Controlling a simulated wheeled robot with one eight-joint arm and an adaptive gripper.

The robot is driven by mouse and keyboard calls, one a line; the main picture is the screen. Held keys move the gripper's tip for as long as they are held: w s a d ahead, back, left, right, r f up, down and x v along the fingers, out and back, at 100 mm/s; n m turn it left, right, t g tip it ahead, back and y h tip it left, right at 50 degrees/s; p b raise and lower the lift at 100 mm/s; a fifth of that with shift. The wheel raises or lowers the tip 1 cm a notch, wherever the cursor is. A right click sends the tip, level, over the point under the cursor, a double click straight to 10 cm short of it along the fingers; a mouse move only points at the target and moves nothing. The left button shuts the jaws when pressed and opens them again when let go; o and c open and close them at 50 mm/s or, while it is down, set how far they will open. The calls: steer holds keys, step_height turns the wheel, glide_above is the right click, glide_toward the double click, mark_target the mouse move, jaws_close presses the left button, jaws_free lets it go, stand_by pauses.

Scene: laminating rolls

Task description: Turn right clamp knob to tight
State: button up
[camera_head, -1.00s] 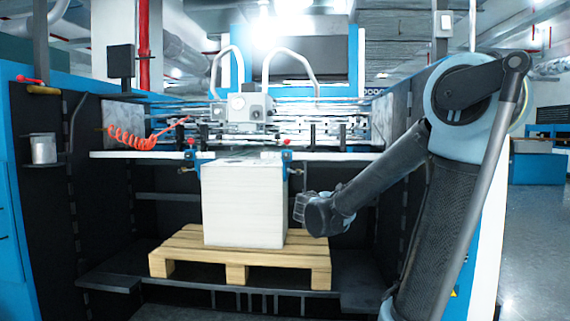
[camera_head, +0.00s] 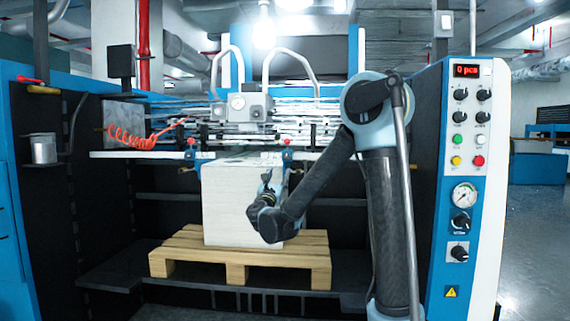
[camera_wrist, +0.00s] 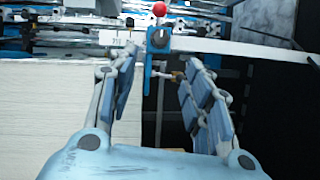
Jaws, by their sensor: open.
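The right clamp (camera_head: 287,155) is a blue bracket with a red ball on top, at the right end of the paper stack's top edge. In the wrist view the right clamp (camera_wrist: 149,85) stands upright between my fingers, with the red ball (camera_wrist: 159,9) above and a dark round knob (camera_wrist: 159,39) on its face. A small brass-tipped pin (camera_wrist: 178,76) sticks out to its right. My gripper (camera_wrist: 160,62) is open and empty, its fingers either side of the clamp in the picture; I cannot tell the remaining distance. In the head view my gripper (camera_head: 268,178) is below the clamp, before the stack.
The white paper stack (camera_head: 228,205) stands on a wooden pallet (camera_head: 200,257). A matching left clamp (camera_head: 190,156) sits on the same white bar (camera_head: 125,155). A control panel (camera_head: 462,160) with buttons and a gauge is at the right. Dark open space lies right of the stack.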

mark_target(286, 158)
steer(key=x, duration=1.4)
steer(key=shift+w, duration=0.15)
steer(key=c, duration=1.1)
